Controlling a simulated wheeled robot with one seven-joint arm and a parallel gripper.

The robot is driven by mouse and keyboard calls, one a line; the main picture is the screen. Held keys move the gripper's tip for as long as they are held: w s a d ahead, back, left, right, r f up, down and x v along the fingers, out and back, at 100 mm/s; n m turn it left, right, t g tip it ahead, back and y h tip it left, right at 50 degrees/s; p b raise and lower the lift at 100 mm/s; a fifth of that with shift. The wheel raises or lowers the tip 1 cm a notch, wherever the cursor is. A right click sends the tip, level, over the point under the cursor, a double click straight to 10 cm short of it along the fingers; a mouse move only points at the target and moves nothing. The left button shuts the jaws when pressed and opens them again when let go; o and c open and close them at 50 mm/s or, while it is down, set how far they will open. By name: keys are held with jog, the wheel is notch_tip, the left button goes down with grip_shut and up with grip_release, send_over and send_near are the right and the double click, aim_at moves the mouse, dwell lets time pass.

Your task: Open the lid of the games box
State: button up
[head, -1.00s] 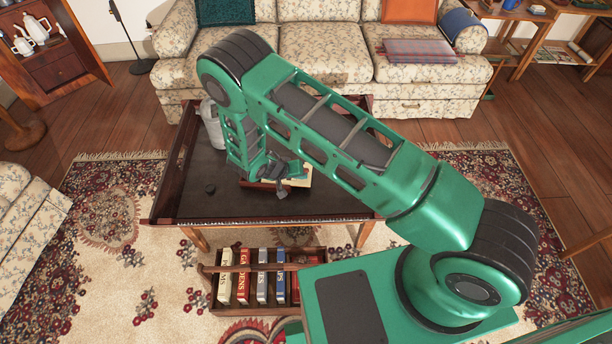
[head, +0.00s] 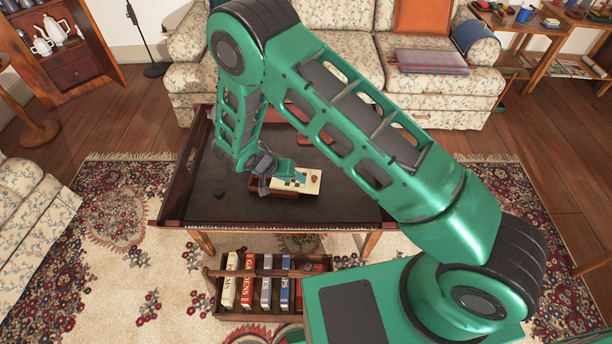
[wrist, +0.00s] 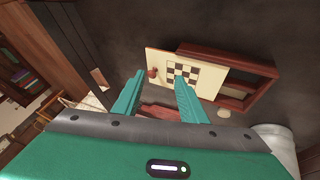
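The games box (head: 287,195) is a small red-brown box on the dark table. It also shows in the wrist view (wrist: 262,72), where part of its dark inside is uncovered, with something pale in it. Its lid (head: 297,181) is a cream panel with a checkered pattern and a round red-brown knob (head: 314,178). In the wrist view the lid (wrist: 204,72) sits off to the left of the box's uncovered part. My gripper (wrist: 159,84) is open, its teal fingers apart near the knob (wrist: 152,72). I cannot tell whether they touch the lid.
The coffee table (head: 270,210) has raised sides. A pale cylindrical container (wrist: 280,143) stands near the box in the wrist view. A crate of books (head: 262,310) is on the rug in front. The table's right front is clear.

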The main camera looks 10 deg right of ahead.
jog(key=w+d+m+g+y, duration=0.2)
jog(key=d+m+y, duration=0.15)
jog(key=m, duration=0.25)
jog(key=m+g+y, duration=0.1)
jog(key=m+y, duration=0.1)
jog(key=m, duration=0.6)
send_near(314, 177)
notch_tip(314, 177, down, 8)
jog(key=shift+r, duration=0.2)
jog(key=shift+d, duration=0.1)
grip_shut()
